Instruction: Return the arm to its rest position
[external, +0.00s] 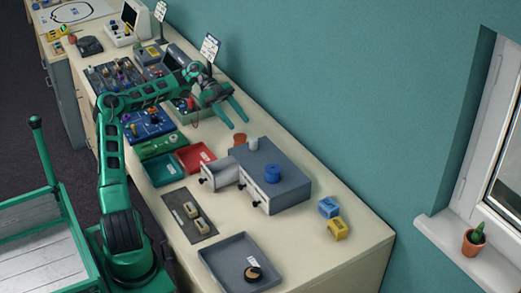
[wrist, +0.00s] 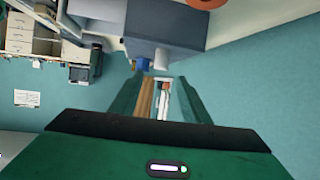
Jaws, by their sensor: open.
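My arm is green and black and stretches over the counter from its base at the lower left in the external view. My gripper (external: 239,124) is open, with its two green fingers apart and nothing between them. It is above the counter, behind the grey drawer box (external: 292,190) and near the back edge. In the wrist view my gripper (wrist: 160,79) also shows open and empty, with the grey box (wrist: 165,32) beyond the fingertips.
On the counter (external: 315,262) stand red (external: 195,156) and teal trays, a grey tray (external: 232,250) holding a tape roll, and blue (external: 328,207) and yellow (external: 338,229) blocks. One drawer (external: 219,176) is pulled out. Equipment panels lie under my arm. The teal wall (external: 330,90) is close behind.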

